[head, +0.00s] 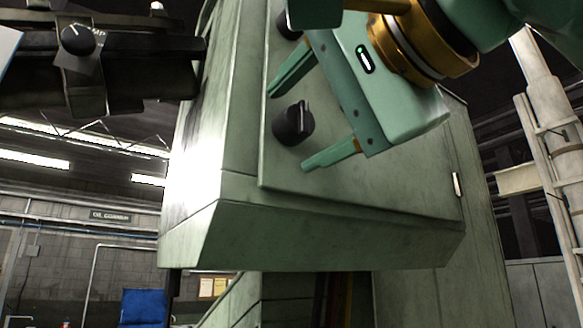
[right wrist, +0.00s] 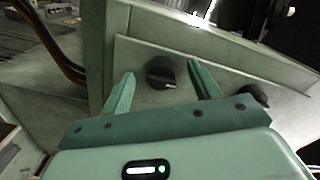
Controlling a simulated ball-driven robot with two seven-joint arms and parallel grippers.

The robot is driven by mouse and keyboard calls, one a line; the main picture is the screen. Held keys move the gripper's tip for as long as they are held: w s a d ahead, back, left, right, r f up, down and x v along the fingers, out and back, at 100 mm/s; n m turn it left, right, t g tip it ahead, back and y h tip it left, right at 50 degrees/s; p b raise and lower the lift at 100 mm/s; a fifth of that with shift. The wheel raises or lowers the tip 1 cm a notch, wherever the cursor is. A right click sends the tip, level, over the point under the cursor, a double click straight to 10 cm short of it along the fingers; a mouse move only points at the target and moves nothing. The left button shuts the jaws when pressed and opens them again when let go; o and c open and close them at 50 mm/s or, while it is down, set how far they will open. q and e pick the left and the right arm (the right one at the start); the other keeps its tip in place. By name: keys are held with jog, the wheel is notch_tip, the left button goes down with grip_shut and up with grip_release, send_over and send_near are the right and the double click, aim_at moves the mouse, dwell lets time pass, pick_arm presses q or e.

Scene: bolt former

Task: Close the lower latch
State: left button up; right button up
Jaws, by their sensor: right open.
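The lower latch (head: 292,124) is a round black knob with a raised grip on the green cabinet door (head: 400,190), near its left edge. It also shows in the right wrist view (right wrist: 160,73). My right gripper (head: 289,129) is green and open, with one finger on each side of the lower latch; it also shows in the right wrist view (right wrist: 160,69). A gap shows between each finger and the knob. The upper latch (head: 287,27) is a similar black knob, partly hidden behind my right gripper; it shows in the right wrist view (right wrist: 254,95). My left gripper is not in view.
The green cabinet (head: 198,160) fills the middle, with a slanted underside (head: 300,238). A dark bar with a black knob (head: 78,40) stands at the upper left. Pale posts and pipes (head: 553,130) stand at the right. Dark cables (right wrist: 50,42) show in the right wrist view.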

jog(key=shift+s, duration=0.15)
jog(key=shift+c, duration=0.3)
grip_shut()
jog(key=n+p, duration=0.1)
jog(key=n, duration=0.2)
jog(key=shift+r, duration=0.2)
jog(key=n+p, duration=0.1)
jog(key=n, duration=0.1)
jog(key=shift+f+n, duration=0.1)
jog(key=shift+n, duration=0.2)
jog(key=n+p, duration=0.1)
jog(key=n, duration=0.3)
jog(key=shift+p, duration=0.4)
jog(key=shift+n, duration=0.7)
jog(key=shift+o, duration=0.3)
grip_release()
jog(key=shift+f, duration=0.1)
